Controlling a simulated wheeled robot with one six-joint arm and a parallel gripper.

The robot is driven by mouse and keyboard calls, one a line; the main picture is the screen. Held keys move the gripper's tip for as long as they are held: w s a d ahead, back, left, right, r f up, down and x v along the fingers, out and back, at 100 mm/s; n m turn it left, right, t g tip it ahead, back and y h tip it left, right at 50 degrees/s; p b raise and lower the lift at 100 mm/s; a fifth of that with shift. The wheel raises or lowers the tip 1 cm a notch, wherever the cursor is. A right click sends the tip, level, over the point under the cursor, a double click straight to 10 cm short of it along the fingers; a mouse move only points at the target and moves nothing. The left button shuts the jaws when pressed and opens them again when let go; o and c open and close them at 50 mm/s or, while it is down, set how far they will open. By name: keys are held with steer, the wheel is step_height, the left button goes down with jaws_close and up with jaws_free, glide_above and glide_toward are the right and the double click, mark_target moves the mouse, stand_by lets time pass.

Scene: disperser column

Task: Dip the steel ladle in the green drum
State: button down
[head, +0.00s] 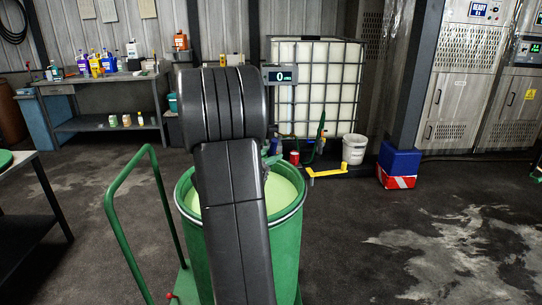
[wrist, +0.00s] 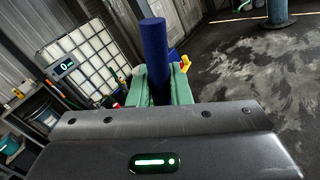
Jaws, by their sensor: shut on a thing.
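The green drum (head: 288,240) stands open in front of me, with pale green liquid (head: 282,192) inside. My dark arm crosses in front of it and hides much of its mouth. In the wrist view, my gripper (wrist: 161,82) has its green fingers shut on a thick blue handle (wrist: 153,42), which seems to belong to the steel ladle. The handle stands roughly upright between the fingers. No steel bowl shows in either view, so I cannot tell whether it touches the liquid. In the head view, my arm hides most of the gripper near the drum's far rim.
The drum stands on a green trolley with a tall handle (head: 116,200) at its left. Behind are a caged white tank (head: 325,85), a white bucket (head: 354,149) and a blue-and-red box (head: 398,166). A workbench (head: 98,78) stands back left. Floor at right is clear.

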step_height(320, 180, down, 6)
steer(key=b, duration=0.5)
stand_by(0.9)
stand_by(0.5)
step_height(320, 180, up, 21)
steer(key=p, duration=1.2)
stand_by(2.2)
steer(key=shift+f, duration=0.15)
